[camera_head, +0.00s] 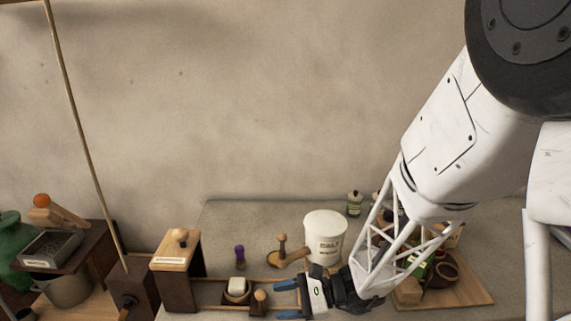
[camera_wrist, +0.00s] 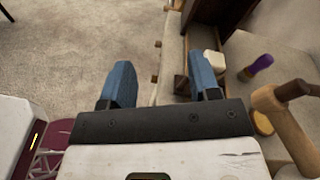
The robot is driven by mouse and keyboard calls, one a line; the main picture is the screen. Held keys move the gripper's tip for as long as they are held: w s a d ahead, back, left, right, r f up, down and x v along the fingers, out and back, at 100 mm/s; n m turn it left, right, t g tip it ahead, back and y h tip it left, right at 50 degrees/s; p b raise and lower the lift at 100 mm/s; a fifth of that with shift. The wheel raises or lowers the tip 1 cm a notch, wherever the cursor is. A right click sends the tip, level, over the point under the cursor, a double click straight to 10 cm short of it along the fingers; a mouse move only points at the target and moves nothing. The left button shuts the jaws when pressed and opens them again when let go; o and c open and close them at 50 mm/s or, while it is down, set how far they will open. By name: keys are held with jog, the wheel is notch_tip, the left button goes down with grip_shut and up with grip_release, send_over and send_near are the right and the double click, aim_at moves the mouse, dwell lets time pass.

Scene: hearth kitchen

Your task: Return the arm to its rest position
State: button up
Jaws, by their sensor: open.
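My gripper (camera_head: 289,300) is at the lower middle of the head view, at the end of my white arm, which comes in from the upper right. Its two blue fingers point left and stand apart with nothing between them. In the wrist view my gripper (camera_wrist: 160,85) shows the same two blue fingers spread wide. Past them lie the floor and the worktop's front edge. A small wooden cup with a white block (camera_head: 237,285) is to the left of the fingers, apart from them. The white block (camera_wrist: 214,62) shows just beyond the right finger in the wrist view.
A white tub (camera_head: 325,236) stands behind my gripper. A wooden-handled tool (camera_head: 285,252) and a purple-topped item (camera_head: 240,256) lie left of it. A wooden box (camera_head: 175,249) stands further left. A board (camera_head: 476,290) with several items sits right, partly hidden by my arm.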

jog(key=s+d+r+n+t+h, duration=0.3)
jog(key=s+d+r+n+h, duration=0.9)
jog(key=s+d+r+h, duration=0.2)
jog(key=d+r+h, duration=0.2)
jog(key=d+r, duration=0.1)
jog(key=d, duration=0.1)
jog(key=shift+s+d+r+n, duration=0.15)
jog(key=shift+s+d+n, duration=0.05)
jog(key=shift+d+n, duration=0.2)
